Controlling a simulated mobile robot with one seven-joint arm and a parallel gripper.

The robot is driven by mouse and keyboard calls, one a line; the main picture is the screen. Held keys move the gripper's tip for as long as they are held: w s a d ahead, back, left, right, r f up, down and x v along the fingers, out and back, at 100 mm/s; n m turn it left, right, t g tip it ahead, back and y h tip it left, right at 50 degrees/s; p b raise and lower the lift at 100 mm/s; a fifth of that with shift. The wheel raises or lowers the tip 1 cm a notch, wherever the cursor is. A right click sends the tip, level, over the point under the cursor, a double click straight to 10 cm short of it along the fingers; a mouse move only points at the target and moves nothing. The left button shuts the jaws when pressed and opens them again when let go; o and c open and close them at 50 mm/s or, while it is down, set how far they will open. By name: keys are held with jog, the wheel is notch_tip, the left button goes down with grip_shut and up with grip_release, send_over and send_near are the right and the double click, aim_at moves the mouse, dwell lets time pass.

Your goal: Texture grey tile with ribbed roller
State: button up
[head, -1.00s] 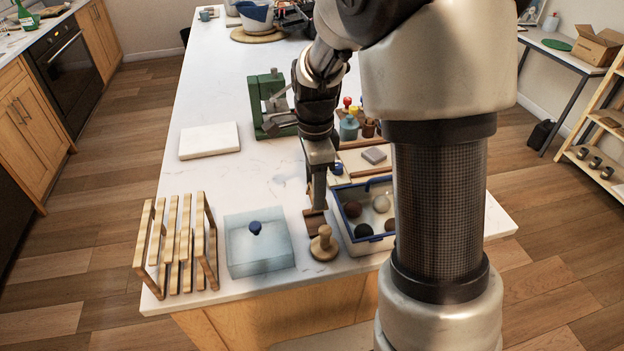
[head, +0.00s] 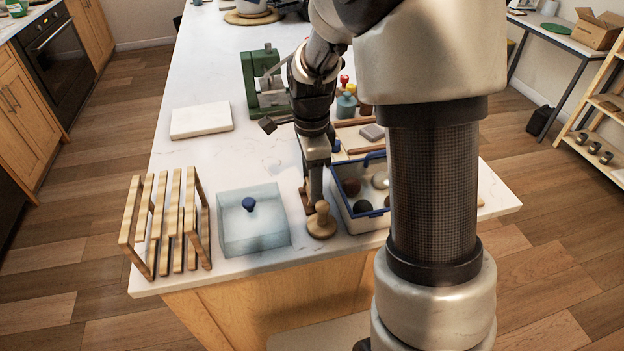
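A small grey tile (head: 372,133) lies on a pale board with wooden strips, behind the blue-rimmed bin. My gripper (head: 314,200) points down over the front of the white table, left of the bin and just behind a wooden knobbed stamp (head: 322,222). A brown wooden piece (head: 306,196) shows partly behind the fingers. I cannot tell whether the gripper touches it, or whether the fingers are open or shut. I cannot pick out a ribbed roller for sure; my arm hides part of the table.
A blue-rimmed bin (head: 346,213) holds several balls. A clear bluish box (head: 240,236) with a blue knob and a wooden slatted rack (head: 135,232) stand at the front left. A white slab (head: 201,120) and a green press (head: 255,80) stand farther back. The table's middle left is clear.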

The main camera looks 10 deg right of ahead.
jog(key=o, duration=1.6)
jog(key=shift+r, duration=0.1)
notch_tip(320, 180, up, 16)
jog(key=p, duration=0.2)
jog(key=s+r+n+t+p, duration=0.2)
jog(key=s+r+n, duration=0.1)
jog(key=s+n, duration=0.3)
jog(key=s+r+n+t+p, duration=0.2)
jog(key=s+r+n, duration=0.2)
jog(key=s+n, duration=0.2)
jog(key=s+r+n+t+p, duration=0.1)
jog(key=s+r+n+p, duration=0.1)
jog(key=s+n, duration=0.4)
jog(key=shift+s+d+r+t, duration=0.15)
jog(key=shift+r+t, duration=0.25)
jog(key=shift+r, duration=0.4)
